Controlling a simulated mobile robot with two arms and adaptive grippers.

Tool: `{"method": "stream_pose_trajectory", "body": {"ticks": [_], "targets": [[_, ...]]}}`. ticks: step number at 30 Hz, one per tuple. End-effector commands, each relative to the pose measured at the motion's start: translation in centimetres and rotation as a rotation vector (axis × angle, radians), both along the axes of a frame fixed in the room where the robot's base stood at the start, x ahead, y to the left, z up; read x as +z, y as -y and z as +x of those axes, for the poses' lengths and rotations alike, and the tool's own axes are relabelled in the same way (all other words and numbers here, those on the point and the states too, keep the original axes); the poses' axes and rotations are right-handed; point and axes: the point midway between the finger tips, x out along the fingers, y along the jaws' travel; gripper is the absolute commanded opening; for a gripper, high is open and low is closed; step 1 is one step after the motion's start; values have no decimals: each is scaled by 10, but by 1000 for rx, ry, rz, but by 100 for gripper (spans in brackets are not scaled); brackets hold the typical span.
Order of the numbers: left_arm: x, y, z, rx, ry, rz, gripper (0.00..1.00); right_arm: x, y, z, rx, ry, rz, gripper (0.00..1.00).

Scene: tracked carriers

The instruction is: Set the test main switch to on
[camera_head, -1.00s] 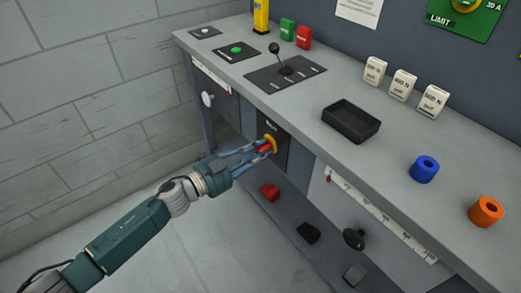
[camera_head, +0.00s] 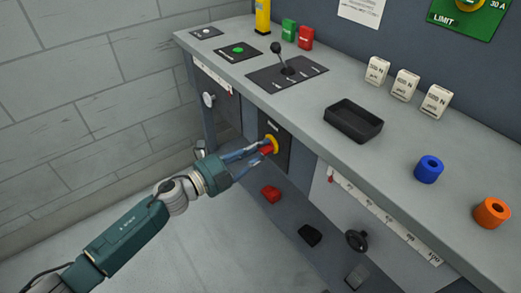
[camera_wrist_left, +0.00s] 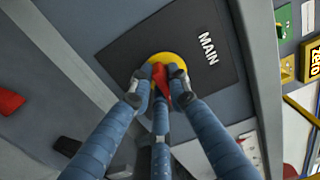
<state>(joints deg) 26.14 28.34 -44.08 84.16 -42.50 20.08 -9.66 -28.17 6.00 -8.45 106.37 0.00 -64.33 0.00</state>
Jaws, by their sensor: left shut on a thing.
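The main switch is a red handle (camera_head: 267,150) on a yellow round base (camera_head: 272,141), set on a dark panel (camera_head: 277,155) on the bench's front face. In the left wrist view the red handle (camera_wrist_left: 160,74) stands out from the yellow disc (camera_wrist_left: 150,64), beside the word MAIN. My left gripper (camera_head: 263,150) is shut on the red handle, its blue fingers on either side, also seen in the left wrist view (camera_wrist_left: 158,85). The fingers partly hide the handle. My right gripper is not in view.
A red block (camera_head: 270,193) lies on the lower shelf. The floor left of the bench is clear.

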Motion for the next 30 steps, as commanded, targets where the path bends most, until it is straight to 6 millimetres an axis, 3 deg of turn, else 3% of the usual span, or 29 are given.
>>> {"method": "stream_pose_trajectory", "body": {"ticks": [14, 15, 17, 26, 30], "targets": [[-1, 1, -1, -3, 8, 8, 0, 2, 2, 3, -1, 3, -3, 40], [-1, 1, -1, -3, 8, 8, 24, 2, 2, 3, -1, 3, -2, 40], [-1, 1, -1, -3, 7, 7, 35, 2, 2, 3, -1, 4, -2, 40], [-1, -1, -1, -1, 8, 7, 35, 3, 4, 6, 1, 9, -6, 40], [-2, -10, -7, 1, 6, 8, 35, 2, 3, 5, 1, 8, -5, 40]]}}
